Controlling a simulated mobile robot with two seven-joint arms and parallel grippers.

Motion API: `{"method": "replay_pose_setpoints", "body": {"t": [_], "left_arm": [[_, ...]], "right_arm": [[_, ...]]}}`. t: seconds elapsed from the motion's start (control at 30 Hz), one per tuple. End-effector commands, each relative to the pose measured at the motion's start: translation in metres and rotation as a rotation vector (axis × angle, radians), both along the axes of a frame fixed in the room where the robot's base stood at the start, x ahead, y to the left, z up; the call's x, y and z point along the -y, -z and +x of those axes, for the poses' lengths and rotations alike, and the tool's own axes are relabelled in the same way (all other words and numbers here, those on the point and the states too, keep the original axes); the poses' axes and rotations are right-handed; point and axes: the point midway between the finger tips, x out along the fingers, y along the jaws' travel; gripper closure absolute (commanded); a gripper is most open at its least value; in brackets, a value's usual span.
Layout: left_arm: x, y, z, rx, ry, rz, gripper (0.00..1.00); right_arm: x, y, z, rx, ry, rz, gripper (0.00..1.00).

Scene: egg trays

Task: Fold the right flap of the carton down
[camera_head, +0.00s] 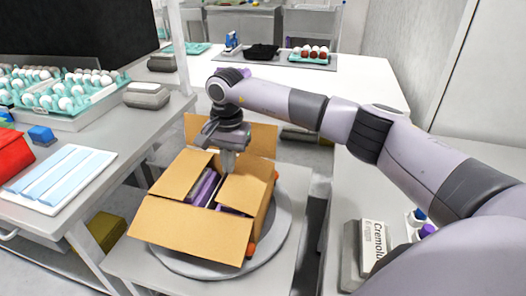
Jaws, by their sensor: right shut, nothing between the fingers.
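An open brown cardboard carton (262,212) stands on a round grey turntable in the middle of the view. Its right flap (243,194) lies folded inward, roughly level, over the right part of the opening. The left flap (181,174) slopes at the left side, the front flap (190,231) hangs outward, and the back flap (263,140) stands up. Purple and white packages (204,187) show inside. My right gripper (228,168) points down, shut and empty, at the far end of the right flap; I cannot tell whether it touches. My left gripper is not in view.
The turntable (180,262) sits on a low grey stand. A left table holds egg trays (70,96), a blue-striped pad (62,178) and a red bag (12,150). A right counter holds a box labelled Cremolo (373,241). A white table (365,78) stands behind.

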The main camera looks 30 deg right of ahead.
Motion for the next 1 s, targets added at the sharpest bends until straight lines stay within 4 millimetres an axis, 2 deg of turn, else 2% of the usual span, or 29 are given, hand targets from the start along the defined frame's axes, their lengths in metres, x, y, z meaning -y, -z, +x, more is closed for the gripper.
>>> {"method": "replay_pose_setpoints", "body": {"t": [0.13, 0.4, 1.0], "left_arm": [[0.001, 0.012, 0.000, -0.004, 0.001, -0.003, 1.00], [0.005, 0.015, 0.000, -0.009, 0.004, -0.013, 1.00], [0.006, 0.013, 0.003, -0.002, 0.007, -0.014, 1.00]], "right_arm": [[-0.002, 0.013, 0.002, 0.002, -0.001, 0.001, 1.00], [-0.004, 0.023, 0.004, 0.001, 0.000, 0.001, 1.00], [-0.005, 0.026, 0.004, 0.002, -0.001, 0.003, 1.00]]}}
